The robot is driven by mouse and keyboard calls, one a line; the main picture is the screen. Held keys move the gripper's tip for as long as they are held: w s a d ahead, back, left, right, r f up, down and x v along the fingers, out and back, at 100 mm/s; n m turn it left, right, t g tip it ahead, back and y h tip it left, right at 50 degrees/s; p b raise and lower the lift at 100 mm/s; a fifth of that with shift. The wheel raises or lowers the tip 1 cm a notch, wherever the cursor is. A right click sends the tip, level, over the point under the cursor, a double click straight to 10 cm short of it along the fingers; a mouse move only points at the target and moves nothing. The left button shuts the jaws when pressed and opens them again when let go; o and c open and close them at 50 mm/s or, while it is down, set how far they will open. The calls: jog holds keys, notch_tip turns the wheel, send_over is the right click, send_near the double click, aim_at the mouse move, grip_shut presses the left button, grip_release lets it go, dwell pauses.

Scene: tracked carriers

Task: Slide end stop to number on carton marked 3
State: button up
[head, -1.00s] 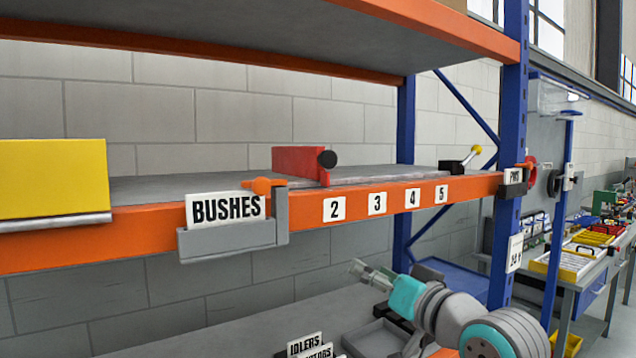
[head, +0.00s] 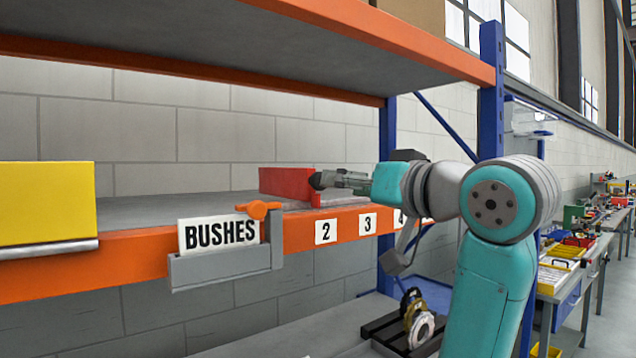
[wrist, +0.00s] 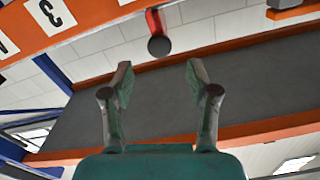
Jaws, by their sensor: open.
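The end stop is a red block (head: 285,183) with a round black knob (head: 317,181), sitting on the shelf's front rail just left of above the label 2 (head: 326,231). The label 3 (head: 367,222) is further right on the orange beam. My gripper (head: 345,181) is at the knob's right in the head view. In the wrist view my open gripper (wrist: 158,78) has nothing between its fingers, and the black knob (wrist: 159,46) shows beyond the fingertips, apart from them. A brown carton (head: 412,14) is on the upper shelf; no number shows on it.
A grey holder with a BUSHES card (head: 220,233) and an orange knob hangs on the beam left of the end stop. A yellow panel (head: 45,203) is further left. My arm hides the rail's right end. The upper shelf beam (head: 400,38) is overhead.

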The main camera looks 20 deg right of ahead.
aim_at(321, 190)
jog(key=x, duration=0.8)
grip_shut()
jog(key=shift+d, duration=0.15)
